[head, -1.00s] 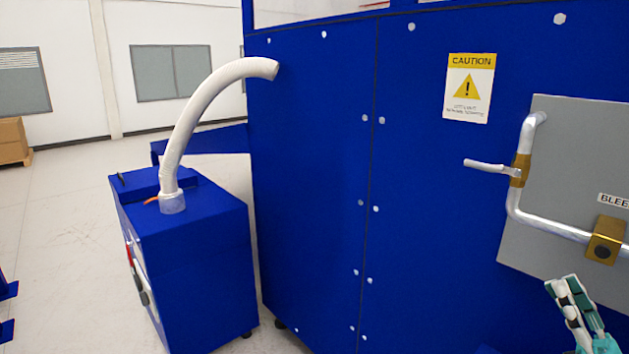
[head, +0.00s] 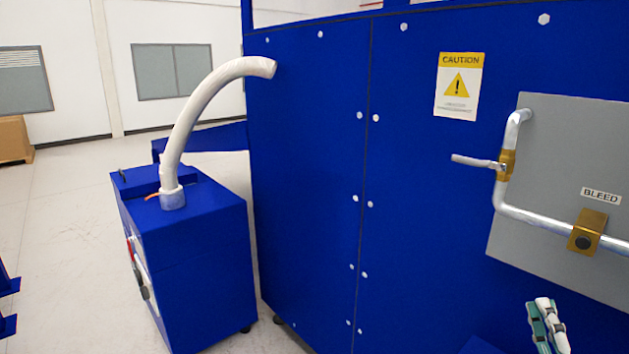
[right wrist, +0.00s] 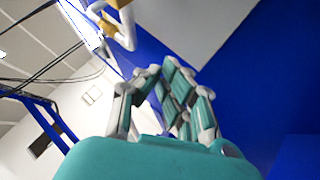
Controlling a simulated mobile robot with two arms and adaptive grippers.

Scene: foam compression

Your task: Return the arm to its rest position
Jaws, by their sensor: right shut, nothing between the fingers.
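My right gripper (head: 546,322) shows at the lower right of the head view, in front of the blue machine panel and below the grey bleed plate (head: 560,165). Its teal and white fingers are shut and hold nothing. The fingers also show in the right wrist view (right wrist: 160,85), pointing up past the blue panel. No contact with the pipe (head: 545,219) or panel is visible. My left gripper is not in view.
The tall blue machine (head: 310,180) fills the middle and right. A small valve handle (head: 475,161) sticks out left of the plate. A blue cabinet (head: 210,270) with a white hose (head: 205,95) stands at left. Pale floor (head: 60,240) is open farther left.

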